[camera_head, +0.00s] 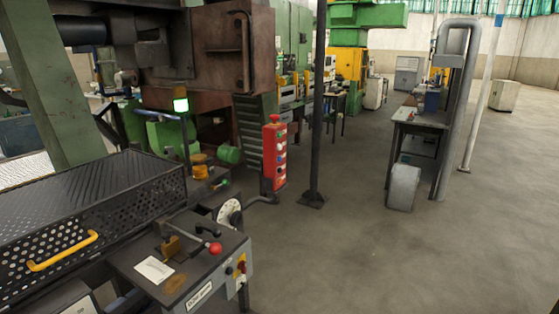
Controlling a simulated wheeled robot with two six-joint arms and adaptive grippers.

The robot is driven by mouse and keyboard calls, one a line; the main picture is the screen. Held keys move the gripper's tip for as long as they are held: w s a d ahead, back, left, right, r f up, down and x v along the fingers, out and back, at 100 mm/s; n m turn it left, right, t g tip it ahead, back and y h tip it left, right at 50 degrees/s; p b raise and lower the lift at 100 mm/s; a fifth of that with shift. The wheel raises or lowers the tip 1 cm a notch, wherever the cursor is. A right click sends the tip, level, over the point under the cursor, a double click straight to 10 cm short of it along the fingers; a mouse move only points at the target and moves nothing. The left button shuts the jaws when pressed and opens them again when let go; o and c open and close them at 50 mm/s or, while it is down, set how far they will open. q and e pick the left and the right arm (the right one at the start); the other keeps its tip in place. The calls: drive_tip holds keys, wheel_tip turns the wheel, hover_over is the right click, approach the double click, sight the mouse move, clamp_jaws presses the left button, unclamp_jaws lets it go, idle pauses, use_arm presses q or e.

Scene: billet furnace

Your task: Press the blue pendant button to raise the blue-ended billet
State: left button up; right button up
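A red pendant box (268,158) stands upright near the middle of the head view. A red knob (274,118) sits on its top. Several small coloured buttons run down its right-hand face. One around the middle looks blue, but they are too small to tell their colours surely. No blue-ended billet can be made out. Neither of my grippers shows in this view.
A dark control desk (140,262) with a red-ball lever (215,248) stands in front. Left of it is a perforated black guard (60,225) with a yellow handle (62,251). A dark post (316,110) stands right of the pendant. Open floor (400,255) lies at right.

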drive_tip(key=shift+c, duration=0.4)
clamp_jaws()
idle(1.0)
